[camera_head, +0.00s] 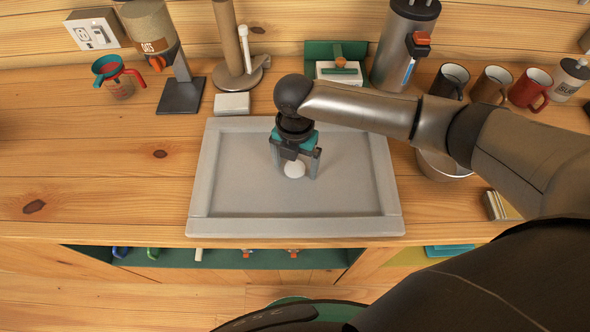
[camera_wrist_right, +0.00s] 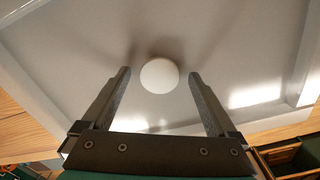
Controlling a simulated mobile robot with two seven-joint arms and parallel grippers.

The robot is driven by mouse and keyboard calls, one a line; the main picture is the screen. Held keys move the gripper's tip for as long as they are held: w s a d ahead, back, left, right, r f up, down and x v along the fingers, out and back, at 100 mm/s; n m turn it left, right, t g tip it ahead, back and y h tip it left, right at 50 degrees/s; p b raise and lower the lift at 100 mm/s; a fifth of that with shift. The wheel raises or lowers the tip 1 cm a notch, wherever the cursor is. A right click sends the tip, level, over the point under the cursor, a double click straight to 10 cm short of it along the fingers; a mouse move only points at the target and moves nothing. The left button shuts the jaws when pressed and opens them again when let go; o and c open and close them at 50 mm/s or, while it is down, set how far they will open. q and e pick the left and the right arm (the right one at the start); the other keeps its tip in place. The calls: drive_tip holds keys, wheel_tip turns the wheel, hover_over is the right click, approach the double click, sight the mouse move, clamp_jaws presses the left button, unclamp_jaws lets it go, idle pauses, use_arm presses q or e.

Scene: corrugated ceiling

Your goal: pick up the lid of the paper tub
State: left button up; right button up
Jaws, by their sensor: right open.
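A small white round disc, which looks like the lid (camera_head: 294,169), lies on the floor of the grey tray (camera_head: 230,206). It also shows in the right wrist view as the white disc (camera_wrist_right: 159,76). My right gripper (camera_head: 296,172) is open, its fingers pointing down, one on each side of the disc. In the right wrist view the open fingertips of my right gripper (camera_wrist_right: 160,73) leave a gap on both sides of the disc. I cannot tell how high they are above the tray. No paper tub is clearly seen, and my left gripper is out of view.
The tray has raised rims and is otherwise empty. A metal bowl (camera_head: 443,167) stands by its right side, partly behind my arm. Mugs (camera_head: 491,84), a steel dispenser (camera_head: 402,50) and a paper towel stand (camera_head: 238,60) line the back. Counter left of the tray is clear.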

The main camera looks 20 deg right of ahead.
drive_tip(key=shift+c, duration=0.2)
clamp_jaws()
idle(0.6)
